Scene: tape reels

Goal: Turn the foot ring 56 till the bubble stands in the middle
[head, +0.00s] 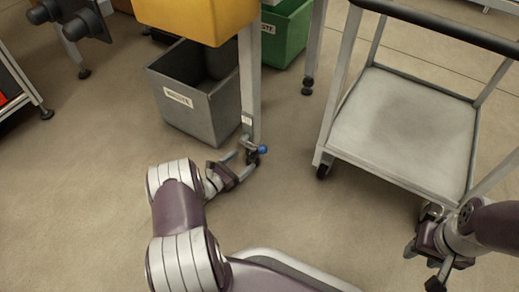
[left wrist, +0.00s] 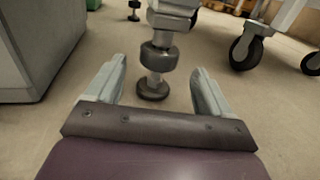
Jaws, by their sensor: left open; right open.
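The foot ring (left wrist: 160,57) is a dark grey collar on a threaded foot with a round black pad, under a light metal leg (head: 249,85). In the left wrist view it stands upright between the fingers of my left gripper (left wrist: 159,70), with a gap on each side. My left gripper (head: 246,160) is open and low at the leg's bottom in the head view, partly hiding the foot. A small white label (head: 247,121) on the leg is too small to read. I cannot make out a bubble. My right gripper (head: 422,268) is open and empty at the lower right.
A blue knob (head: 262,149) is beside the leg's bottom. A grey bin (head: 203,112) stands close left of the leg, with a yellow box (head: 195,18) above. A wheeled cart (head: 403,125) stands to the right. The floor between leg and cart is clear.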

